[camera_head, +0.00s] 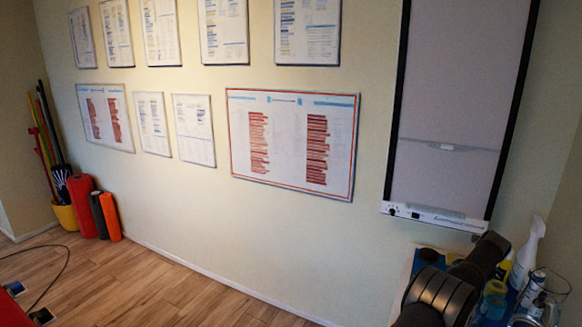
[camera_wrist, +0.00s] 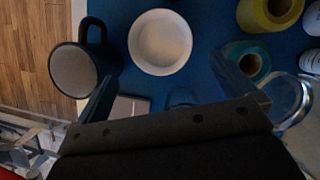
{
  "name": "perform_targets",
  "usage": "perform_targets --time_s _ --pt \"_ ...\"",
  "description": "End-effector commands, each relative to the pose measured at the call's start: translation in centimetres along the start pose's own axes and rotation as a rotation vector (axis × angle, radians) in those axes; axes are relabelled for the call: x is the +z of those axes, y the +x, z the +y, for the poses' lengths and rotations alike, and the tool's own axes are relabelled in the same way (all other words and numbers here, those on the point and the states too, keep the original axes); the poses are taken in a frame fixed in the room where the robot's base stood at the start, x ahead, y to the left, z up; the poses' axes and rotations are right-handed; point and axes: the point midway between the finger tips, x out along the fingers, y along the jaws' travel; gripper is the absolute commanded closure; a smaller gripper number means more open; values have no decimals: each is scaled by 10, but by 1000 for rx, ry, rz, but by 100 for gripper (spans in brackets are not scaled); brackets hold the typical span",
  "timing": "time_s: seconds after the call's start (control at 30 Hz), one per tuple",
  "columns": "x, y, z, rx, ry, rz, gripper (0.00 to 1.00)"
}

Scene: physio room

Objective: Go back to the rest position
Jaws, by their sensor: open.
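My gripper (camera_wrist: 168,80) shows in the wrist view with its two fingers spread wide apart and nothing between them. It is above a blue surface (camera_wrist: 204,14). A dark mug (camera_wrist: 72,70) stands beyond the left finger, and a white round bowl or dish (camera_wrist: 160,42) lies beyond the gap between the fingers. A teal roll (camera_wrist: 238,50) is close by the right finger. In the head view a dark part of my arm shows at the lower right; the fingers are not visible there.
A yellow roll (camera_wrist: 268,14), a clear glass vessel (camera_wrist: 290,100) and a white bottle (camera_wrist: 312,60) crowd the right of the wrist view. In the head view a white spray bottle (camera_head: 526,255) and a glass (camera_head: 546,290) stand beside my arm. The wall bears posters (camera_head: 292,140).

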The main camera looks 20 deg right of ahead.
Motion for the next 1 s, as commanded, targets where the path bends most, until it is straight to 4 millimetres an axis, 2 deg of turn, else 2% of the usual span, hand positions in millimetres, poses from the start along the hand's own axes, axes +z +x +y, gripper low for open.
perform_targets --time_s 0.13,0.53,1.0 --pt "1 26 0 -1 -1 -1 0" --pt "0 83 0 -2 -1 -1 0" --pt "37 -6 -1 -4 -1 -5 0"
